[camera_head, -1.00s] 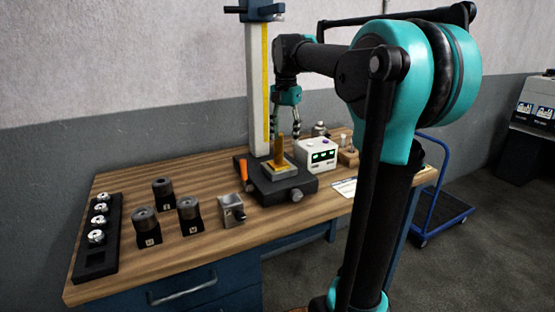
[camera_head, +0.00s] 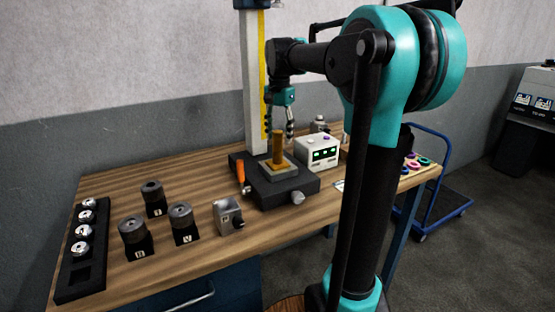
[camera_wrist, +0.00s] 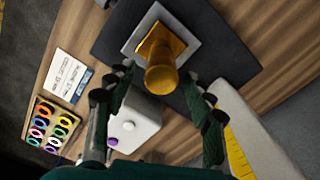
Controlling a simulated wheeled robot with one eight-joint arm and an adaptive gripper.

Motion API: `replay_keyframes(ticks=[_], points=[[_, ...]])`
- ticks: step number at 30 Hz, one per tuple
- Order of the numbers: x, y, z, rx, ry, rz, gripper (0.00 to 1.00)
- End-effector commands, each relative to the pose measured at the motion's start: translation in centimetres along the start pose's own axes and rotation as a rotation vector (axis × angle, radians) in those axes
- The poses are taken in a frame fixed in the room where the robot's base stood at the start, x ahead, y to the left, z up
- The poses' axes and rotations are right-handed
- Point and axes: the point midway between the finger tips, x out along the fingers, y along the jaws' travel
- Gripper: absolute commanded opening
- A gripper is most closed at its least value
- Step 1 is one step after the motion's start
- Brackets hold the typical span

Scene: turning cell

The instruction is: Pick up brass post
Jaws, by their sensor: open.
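The brass post (camera_head: 277,147) stands upright on a square brass base, on a light plate on top of the black stage of a measuring stand. In the wrist view the post (camera_wrist: 161,74) shows end-on near the top middle, between and beyond the fingers. My gripper (camera_head: 279,121) is behind and above the post in the head view, with its fingers pointing down. In the wrist view the two fingers of my gripper (camera_wrist: 158,85) are spread wide with nothing between them touching. The post is apart from both fingers as far as I can see.
The stand's column (camera_head: 256,90) rises behind the stage (camera_head: 262,188). A white box with a green display (camera_head: 318,152) sits right of it. An orange-handled tool (camera_head: 241,172), a grey block (camera_head: 228,217) and several dark cylinders stand left. A black rack (camera_head: 70,289) is far left.

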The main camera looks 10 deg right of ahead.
Motion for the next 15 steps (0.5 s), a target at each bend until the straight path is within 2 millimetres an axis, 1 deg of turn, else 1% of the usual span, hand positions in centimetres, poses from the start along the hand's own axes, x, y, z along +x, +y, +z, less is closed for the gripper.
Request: replay_keyframes(ticks=[1,3,8,15], points=[[0.7,0.0,0.0,0.0,0.0,0.0,0.53],[1.3,0.0,0.0,0.0,0.0,0.0,0.53],[2.2,0.0,0.1,-0.001,0.0,0.0,0.53],[5.4,0.0,0.9,-0.001,0.0,0.0,0.53]])
